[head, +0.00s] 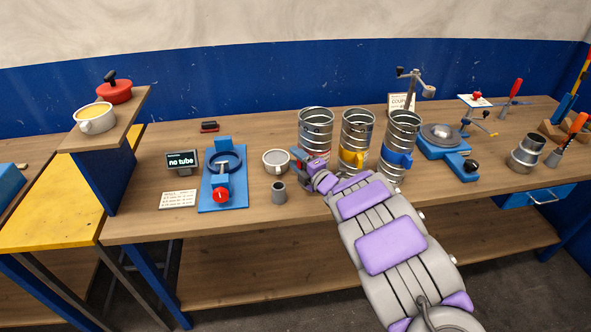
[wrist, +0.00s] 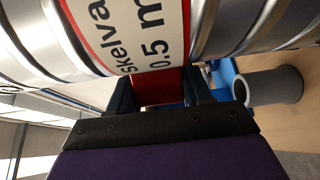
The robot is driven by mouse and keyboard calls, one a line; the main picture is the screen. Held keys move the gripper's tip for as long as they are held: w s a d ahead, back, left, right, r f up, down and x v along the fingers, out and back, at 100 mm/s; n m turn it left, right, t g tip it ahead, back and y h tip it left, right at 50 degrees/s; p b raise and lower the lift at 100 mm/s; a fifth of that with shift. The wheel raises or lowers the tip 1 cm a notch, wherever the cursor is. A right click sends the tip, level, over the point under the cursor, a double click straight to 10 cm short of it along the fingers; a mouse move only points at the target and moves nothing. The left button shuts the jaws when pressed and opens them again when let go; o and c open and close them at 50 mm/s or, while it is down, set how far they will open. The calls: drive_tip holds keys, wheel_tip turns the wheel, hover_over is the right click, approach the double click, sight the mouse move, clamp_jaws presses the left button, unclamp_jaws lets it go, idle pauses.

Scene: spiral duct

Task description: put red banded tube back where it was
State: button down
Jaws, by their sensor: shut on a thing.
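The red banded tube (head: 316,128) is a shiny ribbed metal cylinder, upright at the left end of a row of three tubes on the bench. My gripper (head: 314,166) is at its lower front. In the wrist view the tube (wrist: 215,30) fills the top, with a red-edged white label. There my gripper (wrist: 160,90) has its dark fingers shut on a red block at the tube's side. My gripper hides the tube's foot, so I cannot tell whether it touches the bench. A display (head: 182,161) reads "no tube", beside a blue stand (head: 222,180) with a ring and red knob.
The yellow banded tube (head: 356,135) and blue banded tube (head: 401,140) stand close on the right. A grey cup (head: 279,193) and a pale bowl (head: 276,160) are left of my gripper. A blue turntable device (head: 445,145) is further right.

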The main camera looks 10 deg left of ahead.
drive_tip(key=f, duration=0.1)
drive_tip(key=f+b, duration=0.1)
drive_tip(key=f, duration=0.1)
drive_tip(key=shift+w+a+f, duration=0.2)
drive_tip(key=shift+a, duration=0.15)
drive_tip(key=shift+c, duration=2.4)
unclamp_jaws()
drive_tip(key=p+v, duration=0.1)
drive_tip(key=v, duration=1.1)
drive_tip(key=shift+p, duration=0.35)
drive_tip(key=shift+d, duration=0.1)
